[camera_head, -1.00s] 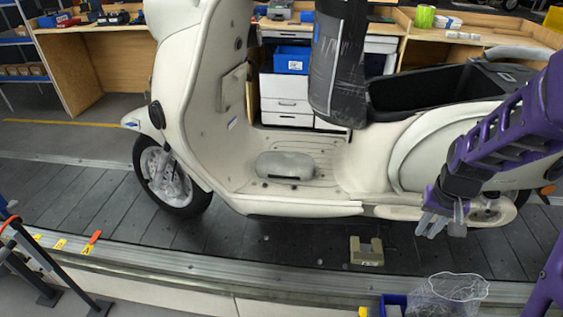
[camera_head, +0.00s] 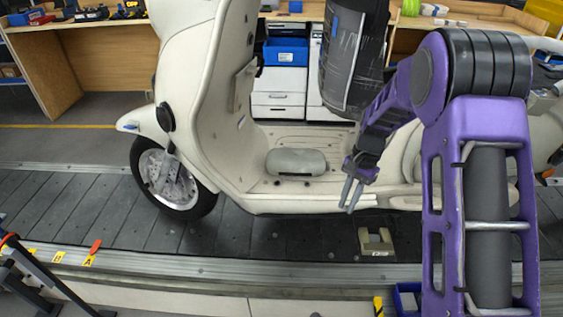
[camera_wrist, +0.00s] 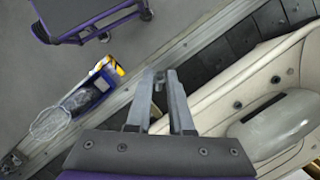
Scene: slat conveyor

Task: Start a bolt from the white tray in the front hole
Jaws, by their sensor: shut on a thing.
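My gripper (camera_head: 351,207) hangs with its fingers pointing down, in front of the cream scooter's (camera_head: 232,180) footboard edge and apart from it. In the wrist view my gripper (camera_wrist: 159,79) is shut on a small dark bolt (camera_wrist: 160,75) at the fingertips, mostly hidden by them. The footboard shows a few small dark holes, one (camera_head: 277,183) near its front edge, which lies left of my gripper; a hole (camera_wrist: 276,79) also shows in the wrist view. I cannot tell which is the front hole. I cannot make out the white tray.
A grey hump (camera_head: 295,162) sits on the footboard. A beige notched block (camera_head: 376,243) stands on the dark slat conveyor (camera_head: 270,235), below my gripper. A blue bin (camera_wrist: 88,97) with a clear bag (camera_wrist: 50,122) is beside the conveyor's metal edge. Workbenches stand behind.

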